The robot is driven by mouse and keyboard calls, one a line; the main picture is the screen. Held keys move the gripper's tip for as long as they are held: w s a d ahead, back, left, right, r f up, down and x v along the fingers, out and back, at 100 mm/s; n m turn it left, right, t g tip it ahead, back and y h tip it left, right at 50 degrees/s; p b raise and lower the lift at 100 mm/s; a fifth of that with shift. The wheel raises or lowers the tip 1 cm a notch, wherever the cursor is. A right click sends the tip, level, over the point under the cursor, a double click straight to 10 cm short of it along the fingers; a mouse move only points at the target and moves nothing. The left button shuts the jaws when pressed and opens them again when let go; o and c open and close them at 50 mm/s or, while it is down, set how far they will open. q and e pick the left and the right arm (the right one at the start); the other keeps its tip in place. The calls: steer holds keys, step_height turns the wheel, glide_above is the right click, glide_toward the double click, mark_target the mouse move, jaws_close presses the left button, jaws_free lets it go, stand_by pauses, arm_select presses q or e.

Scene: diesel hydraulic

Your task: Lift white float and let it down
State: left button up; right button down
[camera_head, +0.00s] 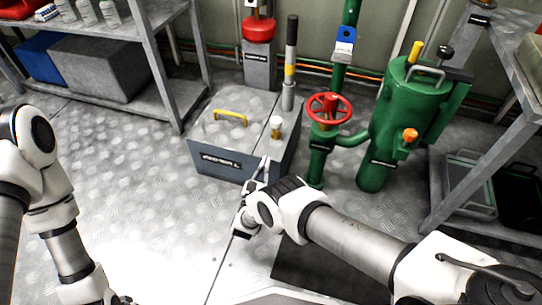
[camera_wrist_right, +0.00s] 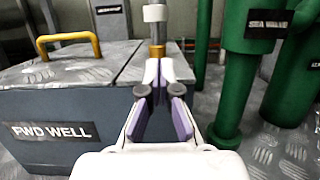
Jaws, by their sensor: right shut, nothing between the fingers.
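The white float (camera_head: 276,122) is a small white cap on a brass stem, standing upright on top of the grey-blue tank box. In the right wrist view the white float (camera_wrist_right: 154,13) shows at the top, above its brass stem (camera_wrist_right: 157,38). My right gripper (camera_head: 264,164) is in front of the box, below and nearer than the float. In the wrist view its fingertips (camera_wrist_right: 160,68) are together with nothing between them, in line with the stem, which stands beyond them. My left arm ends at the bottom edge, with its gripper out of view.
The box (camera_wrist_right: 60,105) carries a "FWD WELL" label and a yellow handle (camera_head: 230,117). A lever with a yellow band (camera_head: 290,70) stands behind the float. A red handwheel (camera_head: 329,109) and a green filter housing (camera_head: 385,125) are to the right. Open floor lies left.

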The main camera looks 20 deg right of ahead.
mark_target(273, 148)
steer(key=b+x, duration=0.3)
steer(key=x, duration=0.5)
steer(key=shift+w+d+r+b, duration=0.15)
steer(key=shift+w+d+b, duration=0.05)
steer(key=shift+w+b, duration=0.1)
arm_select(q)
steer(key=shift+f, duration=1.85)
arm_select(e)
steer(key=shift+w+d+r, duration=0.3)
steer(key=shift+w+r, duration=0.05)
steer(key=shift+w, duration=0.1)
steer(key=shift+w, duration=0.1)
